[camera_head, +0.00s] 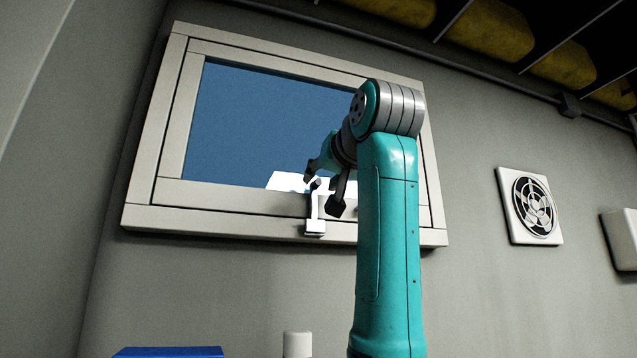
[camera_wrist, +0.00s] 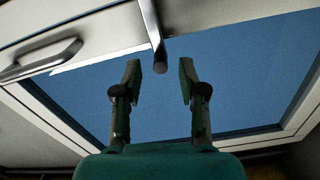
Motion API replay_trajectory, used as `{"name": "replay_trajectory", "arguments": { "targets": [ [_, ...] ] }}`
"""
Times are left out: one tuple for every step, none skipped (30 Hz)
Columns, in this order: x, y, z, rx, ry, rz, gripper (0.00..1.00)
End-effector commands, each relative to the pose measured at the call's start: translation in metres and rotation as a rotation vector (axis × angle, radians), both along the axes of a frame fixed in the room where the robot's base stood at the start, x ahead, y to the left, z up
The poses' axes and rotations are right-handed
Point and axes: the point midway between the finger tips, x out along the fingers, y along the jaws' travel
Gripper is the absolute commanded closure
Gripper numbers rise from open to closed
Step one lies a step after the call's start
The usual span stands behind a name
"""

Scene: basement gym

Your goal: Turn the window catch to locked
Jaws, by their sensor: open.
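The closed-looking window (camera_head: 150,190) has a pale frame around blue glass. The window catch (camera_head: 314,215) is on its bottom rail, a small pale lever standing upright with its end over the glass. In the wrist view the catch (camera_wrist: 150,25) comes down from the top edge, its rounded end lined up between my fingertips. My gripper (camera_head: 322,192) is open at the catch in the head view; its two fingers also show apart in the wrist view (camera_wrist: 160,78). Nothing is held. Whether the fingers touch the lever I cannot tell.
A bar handle (camera_wrist: 45,62) sits on the frame beside the catch in the wrist view. A round vent (camera_head: 533,207) and a white box (camera_head: 622,238) are on the wall to the right. A blue object (camera_head: 168,352) and a white cylinder (camera_head: 297,344) stand below.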

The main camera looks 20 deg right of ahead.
Motion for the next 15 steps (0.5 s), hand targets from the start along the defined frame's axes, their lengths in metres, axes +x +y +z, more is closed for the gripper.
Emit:
{"name": "replay_trajectory", "arguments": {
  "targets": [
    [-0.011, 0.000, 0.001, 0.000, -0.004, 0.000, 0.59],
    [-0.018, 0.000, 0.001, 0.000, -0.005, 0.000, 0.59],
    [-0.026, 0.000, 0.001, 0.000, -0.004, 0.000, 0.59],
    [-0.032, 0.000, 0.001, 0.000, -0.005, 0.000, 0.59],
    [-0.038, 0.000, 0.001, 0.000, -0.003, 0.000, 0.59],
    [-0.045, 0.000, 0.001, 0.000, -0.004, 0.000, 0.59],
    [-0.051, 0.000, 0.001, 0.000, -0.003, 0.000, 0.59],
    [-0.056, 0.000, 0.000, 0.000, -0.003, 0.000, 0.59],
    [-0.062, 0.000, 0.000, 0.000, -0.002, 0.001, 0.59],
    [-0.066, 0.000, 0.000, 0.000, -0.002, 0.001, 0.59],
    [-0.070, 0.000, 0.001, 0.000, -0.002, 0.001, 0.59],
    [-0.075, 0.000, 0.000, 0.000, -0.001, 0.001, 0.59],
    [-0.078, 0.000, 0.000, 0.000, -0.002, 0.001, 0.59],
    [-0.080, 0.000, 0.000, 0.000, -0.002, 0.001, 0.59],
    [-0.083, 0.000, 0.000, 0.000, -0.001, 0.001, 0.59]
  ]
}}
